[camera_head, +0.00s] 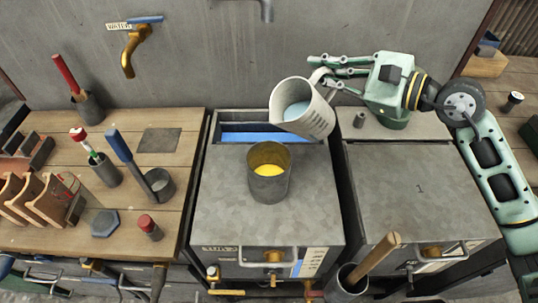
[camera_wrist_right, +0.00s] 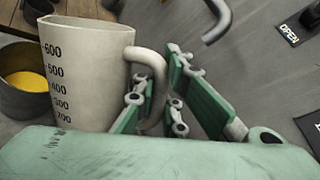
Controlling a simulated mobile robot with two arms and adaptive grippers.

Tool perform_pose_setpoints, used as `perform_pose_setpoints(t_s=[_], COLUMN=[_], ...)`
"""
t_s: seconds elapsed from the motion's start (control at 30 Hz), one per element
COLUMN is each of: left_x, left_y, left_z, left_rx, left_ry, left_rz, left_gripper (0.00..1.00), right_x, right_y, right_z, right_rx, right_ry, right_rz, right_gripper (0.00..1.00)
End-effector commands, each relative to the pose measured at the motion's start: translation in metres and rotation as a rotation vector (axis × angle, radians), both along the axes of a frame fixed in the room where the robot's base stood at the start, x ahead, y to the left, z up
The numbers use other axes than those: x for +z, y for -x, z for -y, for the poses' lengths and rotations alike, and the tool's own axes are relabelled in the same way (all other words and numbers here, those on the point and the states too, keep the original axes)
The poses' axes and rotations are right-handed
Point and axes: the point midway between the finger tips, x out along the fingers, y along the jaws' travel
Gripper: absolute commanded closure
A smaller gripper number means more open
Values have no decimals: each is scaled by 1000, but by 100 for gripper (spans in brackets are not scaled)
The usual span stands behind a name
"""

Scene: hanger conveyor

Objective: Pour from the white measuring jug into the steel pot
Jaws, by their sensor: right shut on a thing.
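The white measuring jug (camera_head: 309,112) is held in the air by my right gripper (camera_head: 324,72), which is shut on its handle. The jug tilts to the left in the head view, and pale blue-grey contents show inside its mouth. The steel pot (camera_head: 270,188) stands upright on the metal unit, below and left of the jug, with yellow contents inside. In the right wrist view the jug (camera_wrist_right: 85,75) shows its number scale, its handle lies between my right fingers (camera_wrist_right: 165,90), and the pot (camera_wrist_right: 22,100) is at the left edge. My left gripper is not in view.
A wooden bench (camera_head: 135,190) at left holds several tools, cups and brown curved pieces. A metal unit (camera_head: 415,185) stands at right. A brass tap (camera_head: 131,50) is on the wall. A cup (camera_head: 348,282) with a wooden handle stands at the front. The unit top around the pot is clear.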

Motion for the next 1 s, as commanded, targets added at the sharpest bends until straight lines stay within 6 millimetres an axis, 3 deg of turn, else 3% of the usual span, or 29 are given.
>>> perform_pose_setpoints(t_s=[1.0], left_x=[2], left_y=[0], left_z=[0], left_rx=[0], left_ry=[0], left_rz=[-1], left_gripper=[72], right_x=[9], right_y=[7], right_z=[-9], right_rx=[0], right_ry=[162], right_rz=[124], right_gripper=[100])
